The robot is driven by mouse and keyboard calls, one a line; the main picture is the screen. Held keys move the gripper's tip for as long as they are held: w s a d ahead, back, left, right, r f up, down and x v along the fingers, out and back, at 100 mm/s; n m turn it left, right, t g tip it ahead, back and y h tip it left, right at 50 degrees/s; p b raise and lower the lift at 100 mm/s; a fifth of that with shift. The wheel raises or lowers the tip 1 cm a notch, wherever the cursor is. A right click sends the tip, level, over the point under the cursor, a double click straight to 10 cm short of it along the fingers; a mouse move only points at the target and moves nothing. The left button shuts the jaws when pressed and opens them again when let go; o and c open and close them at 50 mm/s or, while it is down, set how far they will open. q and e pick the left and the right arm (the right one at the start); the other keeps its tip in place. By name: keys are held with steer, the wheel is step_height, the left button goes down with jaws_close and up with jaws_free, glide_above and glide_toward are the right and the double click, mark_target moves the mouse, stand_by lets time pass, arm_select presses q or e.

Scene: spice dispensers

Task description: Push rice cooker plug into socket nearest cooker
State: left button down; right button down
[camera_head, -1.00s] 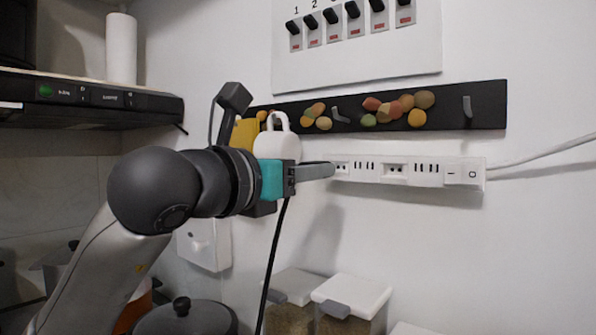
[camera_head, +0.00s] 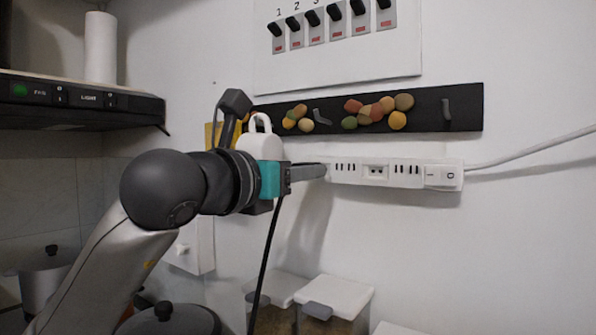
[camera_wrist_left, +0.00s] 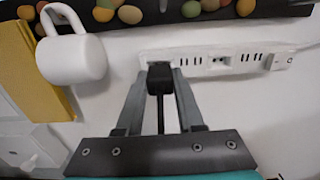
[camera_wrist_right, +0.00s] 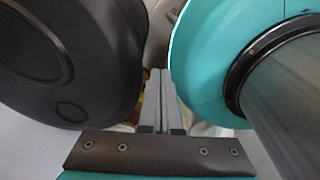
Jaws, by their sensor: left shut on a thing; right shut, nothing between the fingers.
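My left gripper (camera_head: 322,171) is shut on a black plug (camera_wrist_left: 160,77), whose cord (camera_head: 265,262) hangs down. The white power strip (camera_head: 408,174) is on the wall; it also shows in the left wrist view (camera_wrist_left: 205,60). The fingertips and plug are at the strip's left end and cover its leftmost socket. The plug's prongs are hidden, so I cannot tell how deep they sit. My right gripper (camera_wrist_right: 166,75) is shut and empty in the right wrist view. I cannot tell for sure which item is the rice cooker.
A black rail (camera_head: 420,115) with colored pebbles and hooks runs above the strip. A white mug (camera_head: 260,143) hangs beside my left wrist. A dark lidded pot (camera_head: 172,320) and lidded containers (camera_head: 335,295) stand below. The wall right of the strip is clear except a white cable (camera_head: 530,147).

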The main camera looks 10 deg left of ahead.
arm_select(q)
steer(key=shift+w+d, duration=0.25)
steer(key=shift+w, duration=0.35)
arm_select(e)
steer(key=shift+w, duration=0.3)
arm_select(q)
steer(key=c, duration=1)
jaws_free()
steer(key=o, duration=0.3)
steer(key=shift+w+d, duration=0.1)
steer(key=shift+w, duration=0.05)
steer(key=shift+o, duration=1.3)
arm_select(e)
steer(key=shift+d, duration=0.2)
